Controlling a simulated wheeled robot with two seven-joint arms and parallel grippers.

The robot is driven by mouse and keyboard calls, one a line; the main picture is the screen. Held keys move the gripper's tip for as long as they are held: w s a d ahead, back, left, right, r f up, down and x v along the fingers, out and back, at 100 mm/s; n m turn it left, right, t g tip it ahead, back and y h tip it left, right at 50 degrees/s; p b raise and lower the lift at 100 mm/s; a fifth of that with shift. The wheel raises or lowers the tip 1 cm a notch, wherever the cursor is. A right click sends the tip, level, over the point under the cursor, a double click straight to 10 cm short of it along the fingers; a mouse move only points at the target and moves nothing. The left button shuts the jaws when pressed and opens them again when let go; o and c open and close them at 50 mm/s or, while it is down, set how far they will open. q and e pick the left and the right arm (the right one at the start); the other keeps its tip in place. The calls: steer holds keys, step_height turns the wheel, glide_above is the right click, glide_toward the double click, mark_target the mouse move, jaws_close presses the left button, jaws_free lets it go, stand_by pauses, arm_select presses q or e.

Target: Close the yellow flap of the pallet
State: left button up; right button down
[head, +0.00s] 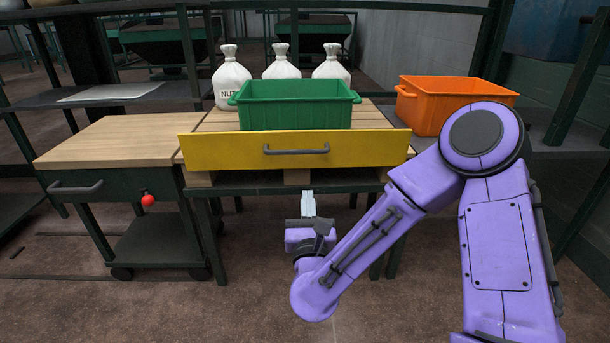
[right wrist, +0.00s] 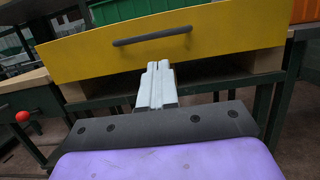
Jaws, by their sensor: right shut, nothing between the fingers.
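The yellow flap (head: 222,151) stands upright across the front of the wooden pallet (head: 212,121), with a dark handle (head: 297,150) at its middle. The flap (right wrist: 90,48) and its handle (right wrist: 152,36) also fill the top of the right wrist view. My right gripper (head: 307,194) is shut and empty, with its fingers pointing up just below the flap's lower edge, under the handle. In the right wrist view my right gripper (right wrist: 158,66) shows its fingers together, below the handle and apart from it. My left gripper is not in view.
A green crate (head: 295,117) and several white sacks (head: 281,68) stand on the pallet. An orange crate (head: 425,112) is to the right. A wooden-topped cart (head: 105,141) with a red ball (head: 148,200) stands at the left. The floor in front is free.

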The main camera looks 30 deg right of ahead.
steer(key=x, duration=1.2)
steer(key=shift+w+b, duration=0.25)
steer(key=shift+b, duration=0.15)
steer(key=shift+d, duration=0.1)
